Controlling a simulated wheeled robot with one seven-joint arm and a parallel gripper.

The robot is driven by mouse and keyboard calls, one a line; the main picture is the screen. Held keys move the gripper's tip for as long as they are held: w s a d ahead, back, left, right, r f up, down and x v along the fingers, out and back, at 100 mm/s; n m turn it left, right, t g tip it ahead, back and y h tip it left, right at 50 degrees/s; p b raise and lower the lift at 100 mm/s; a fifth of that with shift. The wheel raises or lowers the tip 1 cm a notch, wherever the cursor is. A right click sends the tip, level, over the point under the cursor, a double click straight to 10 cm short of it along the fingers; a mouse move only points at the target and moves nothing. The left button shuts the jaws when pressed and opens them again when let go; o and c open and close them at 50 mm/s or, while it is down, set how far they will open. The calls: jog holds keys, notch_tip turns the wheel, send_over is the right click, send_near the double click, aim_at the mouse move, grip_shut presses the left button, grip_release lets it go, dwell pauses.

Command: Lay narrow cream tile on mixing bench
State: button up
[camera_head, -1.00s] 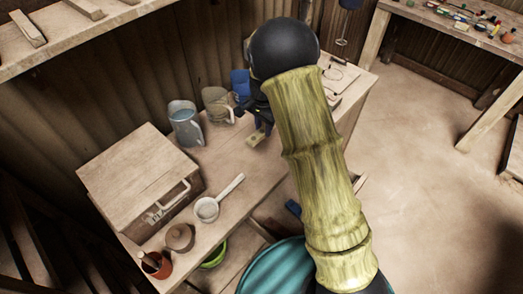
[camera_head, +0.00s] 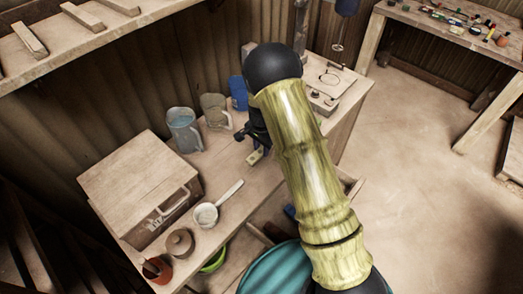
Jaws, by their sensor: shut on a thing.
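The wooden mixing bench (camera_head: 222,164) runs along the corrugated wall. My gripper (camera_head: 258,147) is over its middle, to the right of the jugs, and partly hidden by my arm. It is shut on a small cream tile (camera_head: 255,157), whose end shows below the fingers. I cannot tell whether the tile touches the bench top.
A water jug (camera_head: 184,131), a second jug (camera_head: 214,110) and a blue container (camera_head: 239,92) stand at the back. Bare bench lies between.

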jog(key=shift+f, duration=1.1)
jog(key=shift+f, duration=0.1)
jog(key=o, duration=1)
jog(key=shift+w, duration=0.1)
jog(key=shift+d, duration=0.1)
jog(key=shift+r, duration=0.65)
notch_tip(320, 180, up, 11)
jog(key=shift+b, duration=1.1)
